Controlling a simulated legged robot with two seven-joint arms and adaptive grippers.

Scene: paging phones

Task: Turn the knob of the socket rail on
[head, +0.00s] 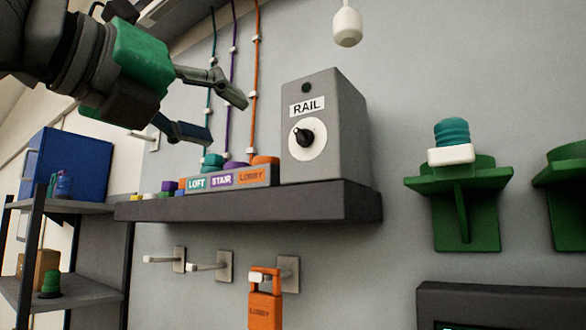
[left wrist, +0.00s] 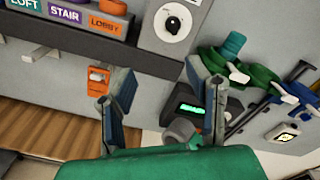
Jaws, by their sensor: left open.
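The socket rail box (head: 325,125) is a grey box labelled RAIL on a dark wall shelf. Its black knob (head: 304,136) sits on a white round dial, with a dark indicator dot above. The knob also shows at the top of the left wrist view (left wrist: 172,25). My left gripper (head: 228,118) is open and empty, up and to the left of the box, apart from the knob. In the left wrist view its two fingers (left wrist: 163,108) stand apart below the dial. My right gripper is not in view.
The dark shelf (head: 250,208) also holds a block labelled LOFT, STAIR and LOBBY (head: 232,178), with coloured cords rising from it. An orange LOBBY tag (head: 264,308) hangs on a peg below. A green bracket (head: 460,185) is at right. A white pendant (head: 347,25) hangs above.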

